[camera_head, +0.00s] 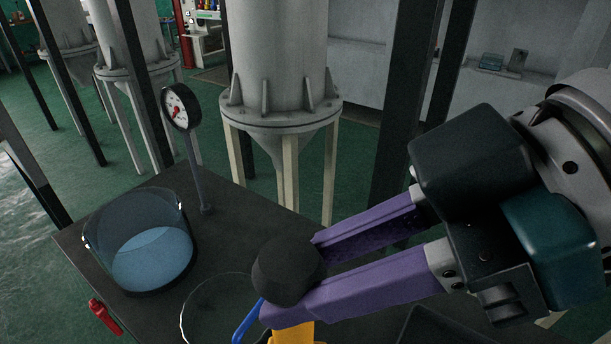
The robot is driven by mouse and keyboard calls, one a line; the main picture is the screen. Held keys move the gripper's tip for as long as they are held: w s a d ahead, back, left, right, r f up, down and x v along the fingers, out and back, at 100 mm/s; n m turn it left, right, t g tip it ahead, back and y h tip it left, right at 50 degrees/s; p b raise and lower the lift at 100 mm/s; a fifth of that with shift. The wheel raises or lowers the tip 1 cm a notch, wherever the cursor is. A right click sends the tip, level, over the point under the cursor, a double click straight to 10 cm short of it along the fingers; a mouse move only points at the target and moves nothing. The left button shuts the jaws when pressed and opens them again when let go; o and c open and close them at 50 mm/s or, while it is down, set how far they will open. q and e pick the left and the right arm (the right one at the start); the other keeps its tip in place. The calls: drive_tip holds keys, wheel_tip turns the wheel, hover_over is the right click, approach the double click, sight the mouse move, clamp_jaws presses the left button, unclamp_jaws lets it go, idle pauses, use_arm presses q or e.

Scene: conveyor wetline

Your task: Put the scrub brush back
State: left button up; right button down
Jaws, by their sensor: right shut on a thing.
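My right gripper (290,285) comes in from the right with two purple fingers. It is shut on a dark, rounded piece (287,268), which looks like the knob or head of the scrub brush. The rest of the brush is not clear. A yellow-orange part (293,334) shows just below the fingertips at the bottom edge. I cannot tell whether it belongs to the held thing. My left gripper is not in view.
The dark table (245,238) carries a clear bucket of bluish water (150,258), a dial gauge on a post (181,107) and a clear round rim (186,318). A blue curved piece (247,322) is near the fingertips. A red handle (103,315) is at the left edge. A grey tank (280,80) stands behind.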

drive_tip(key=shift+r, duration=0.1)
wheel_tip(320, 180, down, 15)
drive_tip(key=b, duration=1.1)
drive_tip(key=shift+f+b, duration=0.5)
drive_tip(key=shift+f, duration=0.15)
idle(0.7)
drive_tip(key=c, duration=0.7)
unclamp_jaws()
drive_tip(key=shift+o, duration=0.2)
drive_tip(key=shift+d+r, duration=0.1)
drive_tip(key=v, duration=0.9)
drive_tip(key=shift+d+r, duration=0.25)
drive_tip(key=shift+d, duration=0.05)
